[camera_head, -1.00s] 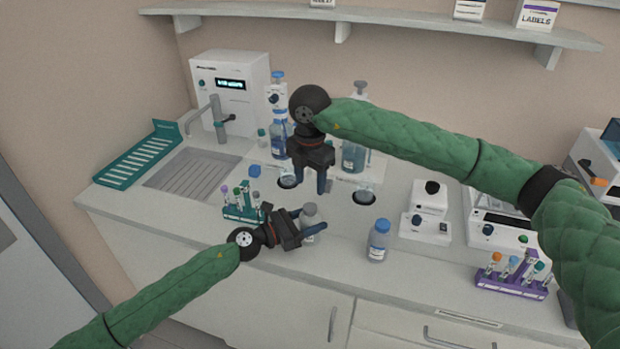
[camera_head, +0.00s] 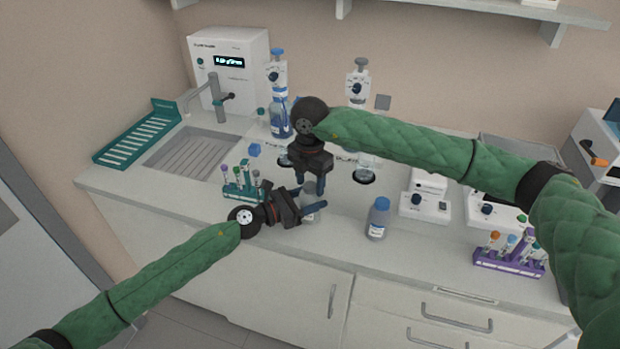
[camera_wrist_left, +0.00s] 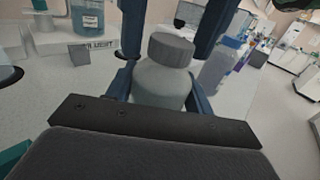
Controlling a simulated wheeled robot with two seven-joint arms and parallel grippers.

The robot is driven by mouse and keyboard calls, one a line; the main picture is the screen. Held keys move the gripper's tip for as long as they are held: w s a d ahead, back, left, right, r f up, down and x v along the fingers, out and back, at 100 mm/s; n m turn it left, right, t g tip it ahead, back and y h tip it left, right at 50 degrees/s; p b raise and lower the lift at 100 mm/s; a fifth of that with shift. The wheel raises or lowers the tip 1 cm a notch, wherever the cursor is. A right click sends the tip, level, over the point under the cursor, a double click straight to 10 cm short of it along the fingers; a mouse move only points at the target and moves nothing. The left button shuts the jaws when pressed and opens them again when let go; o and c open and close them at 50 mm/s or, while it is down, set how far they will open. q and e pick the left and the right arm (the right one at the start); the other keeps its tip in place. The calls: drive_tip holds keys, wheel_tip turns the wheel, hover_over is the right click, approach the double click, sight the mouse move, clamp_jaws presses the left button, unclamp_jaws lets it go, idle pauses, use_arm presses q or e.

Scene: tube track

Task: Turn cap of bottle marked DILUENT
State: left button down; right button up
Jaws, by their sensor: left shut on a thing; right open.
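My left gripper (camera_head: 312,213) is shut on a pale, translucent bottle (camera_wrist_left: 160,84) with a grey ribbed cap (camera_wrist_left: 171,48). The bottle stands upright between its fingers; in the head view it is mostly hidden. My right gripper (camera_head: 314,187) points down from above, open. In the left wrist view its two blue fingers come down on either side of the cap. I cannot tell whether they touch it. No marking shows on the held bottle. A partly hidden label (camera_wrist_left: 97,47) ending in letters like "ILUENT" lies by a blue-liquid bottle in the left wrist view.
A blue-capped bottle (camera_head: 378,219) stands to the right of the grippers. A teal tube rack (camera_head: 241,190) is close on the left, a purple rack (camera_head: 508,262) at the far right. Dispenser bottles (camera_head: 279,118) and a sink (camera_head: 190,158) are behind. The front counter strip is clear.

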drive_tip(key=c, duration=1)
drive_tip(key=n, duration=1.3)
drive_tip(key=shift+n, duration=0.4)
drive_tip(key=n, duration=0.4)
drive_tip(key=shift+r, duration=0.1)
drive_tip(key=n, duration=0.9)
drive_tip(key=shift+n, duration=0.3)
drive_tip(key=n, duration=0.8)
